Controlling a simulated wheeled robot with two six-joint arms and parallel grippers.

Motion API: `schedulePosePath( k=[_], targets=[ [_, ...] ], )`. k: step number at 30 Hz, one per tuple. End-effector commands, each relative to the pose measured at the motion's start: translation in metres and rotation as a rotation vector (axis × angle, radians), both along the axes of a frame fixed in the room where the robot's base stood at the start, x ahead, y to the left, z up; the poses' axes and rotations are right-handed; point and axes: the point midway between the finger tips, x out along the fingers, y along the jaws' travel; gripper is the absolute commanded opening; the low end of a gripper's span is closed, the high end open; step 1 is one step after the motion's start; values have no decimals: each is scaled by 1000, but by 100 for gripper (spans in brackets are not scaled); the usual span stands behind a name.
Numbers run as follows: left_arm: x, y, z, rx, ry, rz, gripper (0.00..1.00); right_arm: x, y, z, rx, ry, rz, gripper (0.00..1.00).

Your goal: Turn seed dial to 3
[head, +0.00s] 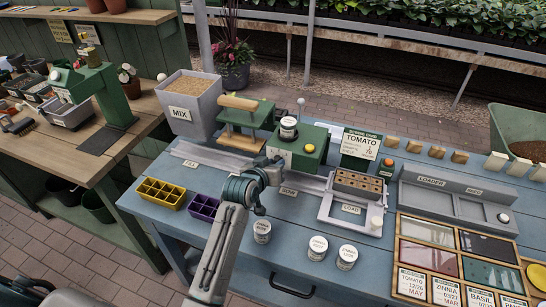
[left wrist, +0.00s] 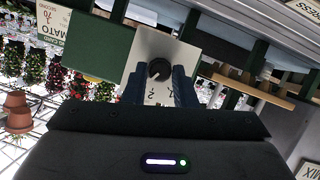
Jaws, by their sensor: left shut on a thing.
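The seed dial is a round black knob (left wrist: 158,70) on a white plate (left wrist: 153,46) with numbers, in the left wrist view. A 2 shows below it; the other marks are partly covered. My left gripper (left wrist: 158,88) has its two dark fingers on either side of the knob, shut on it. In the head view my left gripper (head: 273,166) is at the front of the green seeder box (head: 305,162), and it hides the dial there. A card reading TOMATO (head: 361,143) stands to the right of the box. My right gripper is not in view.
A tray of brown cells (head: 345,208) is to the right of the box. Yellow (head: 160,193) and purple (head: 203,207) trays lie to the left. Lidded jars (head: 318,247) stand near the front edge of the blue table (head: 290,258). A MIX bin (head: 188,103) is behind.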

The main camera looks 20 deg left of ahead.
Motion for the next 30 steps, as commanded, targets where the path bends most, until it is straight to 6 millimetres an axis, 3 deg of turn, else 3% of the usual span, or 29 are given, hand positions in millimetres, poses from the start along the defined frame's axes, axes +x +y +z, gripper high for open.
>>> schedulePosePath(
  k=[1, 10, 30],
  targets=[
    [0, -1, 3, 34, 1, 1, 2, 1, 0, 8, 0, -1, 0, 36],
    [0, -2, 1, 203, -5, 0, 2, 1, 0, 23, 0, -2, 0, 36],
    [0, -2, -1, 274, -8, 0, 2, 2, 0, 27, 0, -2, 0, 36]
  ],
)
